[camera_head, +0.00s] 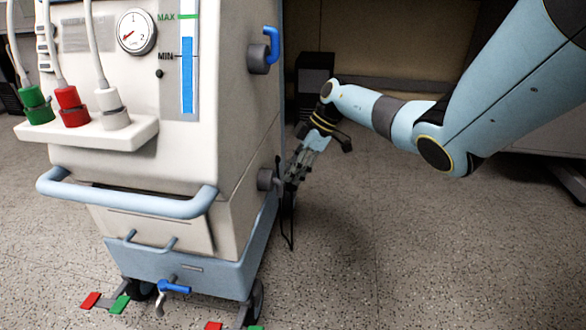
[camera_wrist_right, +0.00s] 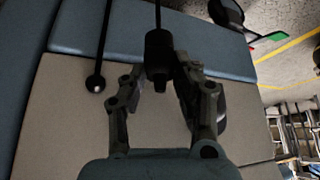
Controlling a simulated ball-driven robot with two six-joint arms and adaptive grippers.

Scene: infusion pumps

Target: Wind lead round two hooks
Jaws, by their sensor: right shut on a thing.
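The white and blue machine (camera_head: 185,130) has an upper hook (camera_head: 270,47) with a blue bent end on its right side. Lower on the same side is a grey round hook mount (camera_head: 266,179); the rest of that hook cannot be made out. My right gripper (camera_head: 291,178) is just right of this lower mount, close to the side. In the right wrist view, its fingers are shut on the black plug end of the lead (camera_wrist_right: 158,55), whose cord runs up out of view. A thin black loop of lead (camera_head: 291,235) hangs below the gripper. My left gripper is out of view.
A blue front handle (camera_head: 125,204) and a shelf with green, red and white plugs (camera_head: 85,130) are on the machine's front. In the right wrist view, a black rod-like piece with a pale tip (camera_wrist_right: 97,80) lies left of the gripper. Open floor (camera_head: 410,250) is at right.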

